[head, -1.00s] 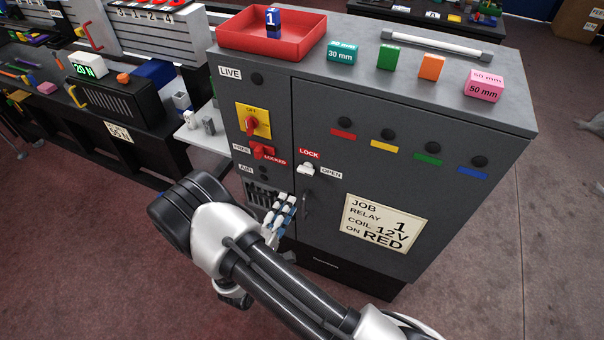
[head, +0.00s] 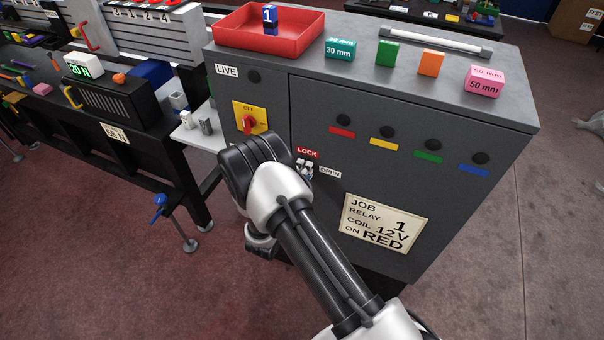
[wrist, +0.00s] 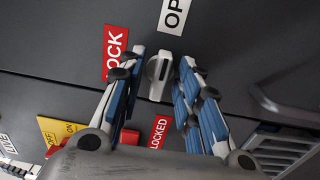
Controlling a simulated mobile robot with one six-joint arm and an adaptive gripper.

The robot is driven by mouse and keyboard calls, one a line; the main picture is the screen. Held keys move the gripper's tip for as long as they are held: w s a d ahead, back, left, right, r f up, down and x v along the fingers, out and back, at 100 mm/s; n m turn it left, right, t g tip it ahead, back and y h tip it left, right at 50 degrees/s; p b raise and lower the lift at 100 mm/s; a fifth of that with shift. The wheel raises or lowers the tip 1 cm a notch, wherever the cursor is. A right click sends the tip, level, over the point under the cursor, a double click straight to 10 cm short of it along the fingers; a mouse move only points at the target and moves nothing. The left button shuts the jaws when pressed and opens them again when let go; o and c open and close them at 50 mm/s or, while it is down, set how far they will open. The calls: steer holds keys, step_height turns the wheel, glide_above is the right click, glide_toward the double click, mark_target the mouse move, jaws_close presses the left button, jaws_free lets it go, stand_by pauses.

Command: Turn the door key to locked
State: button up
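The door key, a pale grey knob (wrist: 158,78) with a dark mark on its face, sits on the dark cabinet between the red LOCK label (wrist: 115,48) and the white OPEN label (wrist: 175,14). In the wrist view my gripper (wrist: 160,62) is open, with one blue-and-white finger on each side of the key. A gap shows beside the key, and I cannot tell whether either finger touches it. In the head view the fingertips cover most of the key just below the LOCK label (head: 307,153); the OPEN label (head: 330,172) is to the right.
A yellow rotary switch (head: 258,108) with a red handle is above my wrist. A red part (wrist: 130,137) beside the LOCKED label (wrist: 160,131) shows close to the left finger. A dark door handle (wrist: 285,105) curves at the right. A job card (head: 383,222) is lower on the door.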

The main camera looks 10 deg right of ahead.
steer(key=shift+c, duration=0.2)
jaws_close()
steer(key=shift+n, duration=0.4)
steer(key=shift+r+n+b, duration=0.15)
steer(key=shift+n+b, duration=0.4)
steer(key=shift+n, duration=3.65)
steer(key=shift+r+n+b, duration=0.1)
steer(key=shift+n+b, duration=0.45)
steer(key=shift+n, duration=3.65)
steer(key=shift+w+n, duration=0.1)
steer(key=shift+n, duration=0.2)
